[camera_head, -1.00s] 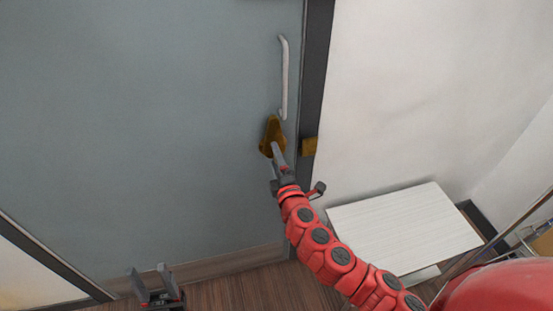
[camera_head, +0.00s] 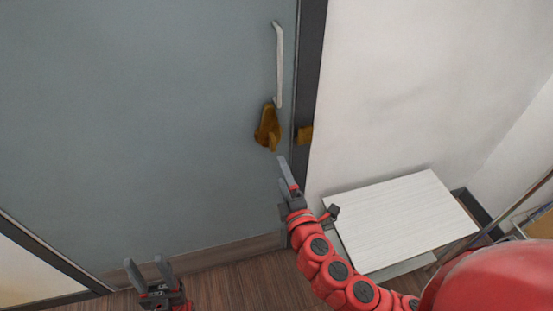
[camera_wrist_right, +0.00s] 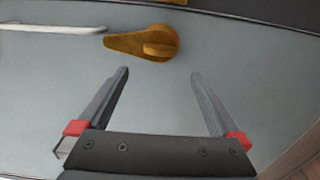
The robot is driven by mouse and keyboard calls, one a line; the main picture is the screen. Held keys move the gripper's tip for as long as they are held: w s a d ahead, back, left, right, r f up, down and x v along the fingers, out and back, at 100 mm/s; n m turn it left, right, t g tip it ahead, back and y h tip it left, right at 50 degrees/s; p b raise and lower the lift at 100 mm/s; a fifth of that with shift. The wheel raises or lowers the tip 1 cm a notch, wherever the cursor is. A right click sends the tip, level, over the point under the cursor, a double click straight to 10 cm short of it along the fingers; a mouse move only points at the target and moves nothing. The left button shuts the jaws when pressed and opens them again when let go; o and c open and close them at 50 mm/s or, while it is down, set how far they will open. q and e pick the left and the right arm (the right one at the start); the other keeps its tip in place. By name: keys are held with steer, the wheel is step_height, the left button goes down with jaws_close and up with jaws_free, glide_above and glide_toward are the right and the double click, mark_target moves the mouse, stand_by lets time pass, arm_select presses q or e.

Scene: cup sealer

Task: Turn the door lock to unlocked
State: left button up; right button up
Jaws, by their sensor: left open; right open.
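The brass door lock (camera_head: 267,125) is on the grey-blue door (camera_head: 150,120), just below the white handle and near the door's right edge. The lock also shows in the right wrist view (camera_wrist_right: 142,43), with its plate and a raised knob lying along the plate's long direction. My right gripper (camera_head: 284,172) is open and empty, just below the lock and apart from it. It also shows in the right wrist view (camera_wrist_right: 160,82), with the lock beyond its fingertips. My left gripper (camera_head: 148,268) is open and empty at the lower left, far from the lock.
A white vertical handle (camera_head: 279,65) is above the lock. A brass strike piece (camera_head: 304,134) is on the dark door frame (camera_head: 309,70). A white-topped table (camera_head: 400,222) stands against the wall at the right. The door surface left of the lock is clear.

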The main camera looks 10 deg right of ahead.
steer(key=s+p, duration=0.3)
steer(key=s, duration=0.3)
steer(key=shift+s, duration=0.4)
